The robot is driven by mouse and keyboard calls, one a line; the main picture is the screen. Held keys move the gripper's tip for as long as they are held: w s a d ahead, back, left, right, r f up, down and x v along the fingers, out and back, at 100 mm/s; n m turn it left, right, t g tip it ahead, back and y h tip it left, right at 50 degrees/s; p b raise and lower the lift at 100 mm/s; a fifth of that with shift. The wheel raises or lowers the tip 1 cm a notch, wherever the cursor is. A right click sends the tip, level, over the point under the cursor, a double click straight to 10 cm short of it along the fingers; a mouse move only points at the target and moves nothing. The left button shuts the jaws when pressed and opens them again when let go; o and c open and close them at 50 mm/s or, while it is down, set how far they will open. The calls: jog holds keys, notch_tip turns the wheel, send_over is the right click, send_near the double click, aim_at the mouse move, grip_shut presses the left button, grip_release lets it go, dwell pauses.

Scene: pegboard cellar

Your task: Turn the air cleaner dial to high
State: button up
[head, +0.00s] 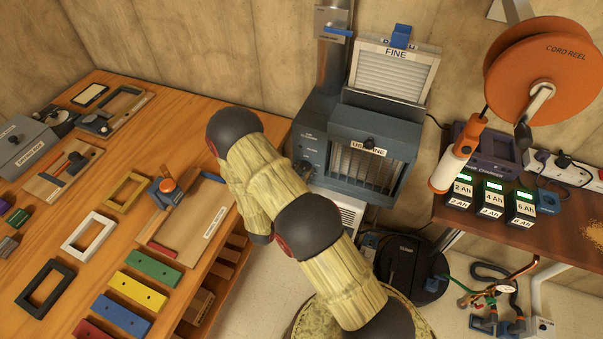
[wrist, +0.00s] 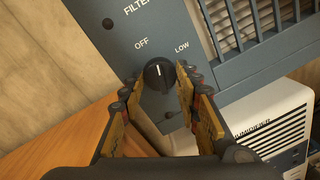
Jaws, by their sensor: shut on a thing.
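The air cleaner (head: 315,120) is a blue-grey box with a slatted front and a "USE FINE" label, against the wall in the head view. Its black round dial (wrist: 159,74) shows on the panel in the wrist view. The white mark on the dial points up, between the words OFF (wrist: 141,43) and LOW (wrist: 181,47). No HIGH label is visible; the fingers cover part of the panel. My gripper (wrist: 160,86) is shut on the dial, one finger at each side. My arm hides most of the gripper in the head view.
A wooden workbench (head: 110,220) with coloured blocks and frames is at left. A white humidifier (wrist: 270,130) stands below the cleaner. A filter marked FINE (head: 395,72) sits above it. A battery charger shelf and cord reel (head: 545,75) are at right.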

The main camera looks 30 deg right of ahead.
jog(key=m+b, duration=0.1)
jog(key=m, duration=0.2)
jog(key=shift+m, duration=0.3)
jog(key=m+y+b, duration=0.1)
jog(key=m+b, duration=0.1)
jog(key=m, duration=0.1)
jog(key=m+b, duration=0.2)
jog(key=m, duration=0.1)
jog(key=shift+m+b, duration=0.35)
jog(key=shift+m, duration=0.05)
jog(key=m+b, duration=0.3)
jog(key=shift+s+d+t+y, duration=0.1)
jog(key=shift+t+y, duration=0.2)
jog(key=shift+t, duration=0.1)
jog(key=m+b, duration=0.1)
jog(key=m, duration=0.3)
jog(key=shift+r+t, duration=0.15)
jog(key=shift+t, duration=0.15)
jog(key=m, duration=0.5)
jog(key=shift+s+d+t+y, duration=0.1)
jog(key=shift+s+t+y, duration=0.05)
jog(key=shift+t+y, duration=0.15)
jog(key=shift+m, duration=0.4)
jog(key=o, duration=1.2)
jog(key=shift+c, duration=0.2)
